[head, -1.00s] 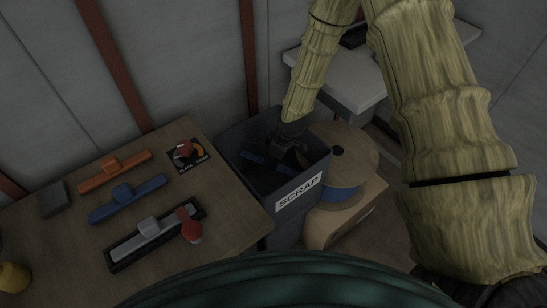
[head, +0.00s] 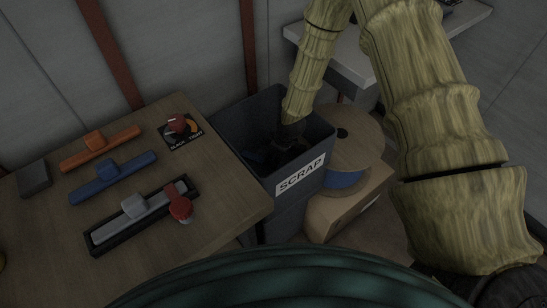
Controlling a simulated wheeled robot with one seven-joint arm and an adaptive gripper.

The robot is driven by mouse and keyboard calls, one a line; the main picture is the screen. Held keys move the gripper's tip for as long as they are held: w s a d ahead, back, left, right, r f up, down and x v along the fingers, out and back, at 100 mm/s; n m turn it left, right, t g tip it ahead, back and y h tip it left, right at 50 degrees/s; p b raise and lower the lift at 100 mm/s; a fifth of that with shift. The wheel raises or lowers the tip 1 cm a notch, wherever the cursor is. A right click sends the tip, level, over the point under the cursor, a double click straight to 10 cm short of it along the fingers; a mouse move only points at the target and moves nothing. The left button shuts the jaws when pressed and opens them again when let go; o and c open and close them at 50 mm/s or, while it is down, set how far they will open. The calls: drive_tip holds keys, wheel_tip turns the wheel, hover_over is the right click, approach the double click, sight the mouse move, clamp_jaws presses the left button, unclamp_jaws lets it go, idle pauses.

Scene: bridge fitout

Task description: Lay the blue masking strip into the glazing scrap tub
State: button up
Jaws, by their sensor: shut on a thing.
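My gripper (head: 284,148) reaches down inside the dark grey tub (head: 296,183) labelled SCRAP. It is shut on the blue masking strip (head: 258,157), which shows only as a dim bluish piece beside the fingers. Shadow and the tub's walls hide most of the strip and the fingertips, so I cannot tell whether the strip touches the tub's bottom. Another blue strip with a raised grip (head: 113,178) lies on the wooden table to the left, apart from my gripper.
A cable spool (head: 355,140) and a cardboard box (head: 345,210) stand right of the tub.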

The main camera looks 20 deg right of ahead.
drive_tip(key=shift+f+b, duration=1.9)
drive_tip(key=shift+f, duration=1.4)
drive_tip(key=o, duration=1.4)
wheel_tip(320, 180, up, 29)
drive_tip(key=p, duration=2)
drive_tip(key=shift+p, duration=0.3)
drive_tip(key=shift+f, duration=0.1)
drive_tip(key=v, duration=1.2)
